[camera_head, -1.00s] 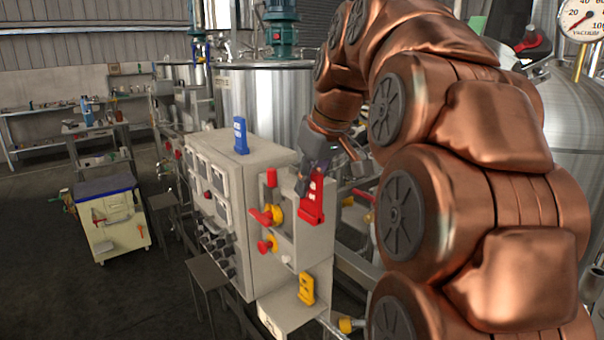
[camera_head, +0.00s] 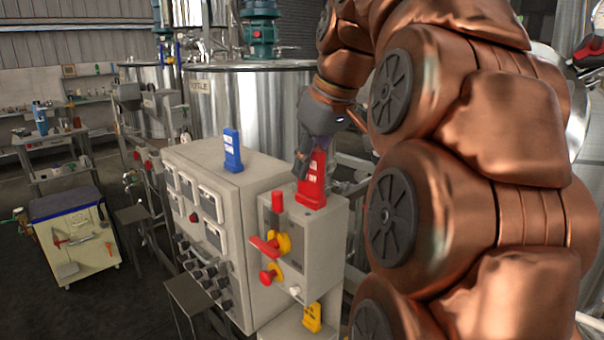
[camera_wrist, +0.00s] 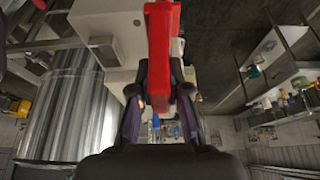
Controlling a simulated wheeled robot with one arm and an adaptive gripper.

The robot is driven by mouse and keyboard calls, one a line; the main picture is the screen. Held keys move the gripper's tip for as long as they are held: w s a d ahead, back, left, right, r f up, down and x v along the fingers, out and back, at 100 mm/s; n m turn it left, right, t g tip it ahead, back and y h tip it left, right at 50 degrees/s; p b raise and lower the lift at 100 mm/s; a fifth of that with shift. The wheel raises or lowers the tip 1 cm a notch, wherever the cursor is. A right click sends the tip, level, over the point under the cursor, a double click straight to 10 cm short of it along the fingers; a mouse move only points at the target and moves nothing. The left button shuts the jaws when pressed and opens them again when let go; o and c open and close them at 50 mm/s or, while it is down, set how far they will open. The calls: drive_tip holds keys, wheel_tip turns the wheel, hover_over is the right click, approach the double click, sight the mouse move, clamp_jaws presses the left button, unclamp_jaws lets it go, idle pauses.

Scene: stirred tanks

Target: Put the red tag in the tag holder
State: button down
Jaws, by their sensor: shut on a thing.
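The red tag (camera_head: 313,181) has a broad foot and white label marks. It stands out at the top of the small grey control box (camera_head: 328,230); I cannot tell whether its foot touches the box. My gripper (camera_head: 303,168) is at the tag's upper part, partly hidden behind it and my arm. In the wrist view my gripper (camera_wrist: 160,90) has a finger on each side of the red tag (camera_wrist: 160,45) and is shut on it. I cannot pick out the tag holder for certain.
A blue tag (camera_head: 232,150) stands on the larger grey cabinet (camera_head: 210,165). A yellow tag (camera_head: 312,318) is low below the small box. A red handle (camera_head: 264,246) and a yellow knob (camera_head: 284,243) stick out from the box front. A steel tank (camera_head: 250,110) is behind.

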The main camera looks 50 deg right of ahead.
drive_tip(key=shift+w+d+f+p, duration=0.6)
drive_tip(key=shift+w+d+p, duration=0.45)
drive_tip(key=shift+w+d, duration=0.65)
drive_tip(key=shift+w+d+f+p, duration=0.65)
drive_tip(key=shift+w+d+p, duration=0.4)
drive_tip(key=shift+w+d, duration=0.7)
drive_tip(key=shift+w+d+f+p, duration=0.6)
drive_tip(key=shift+w+d+p, duration=0.45)
drive_tip(key=shift+w+d, duration=0.65)
drive_tip(key=shift+s+d+f, duration=0.15)
drive_tip(key=shift+f, duration=0.5)
drive_tip(key=shift+f, duration=0.2)
drive_tip(key=c, duration=1.1)
unclamp_jaws()
drive_tip(key=shift+c, duration=0.2)
drive_tip(key=shift+r, duration=0.15)
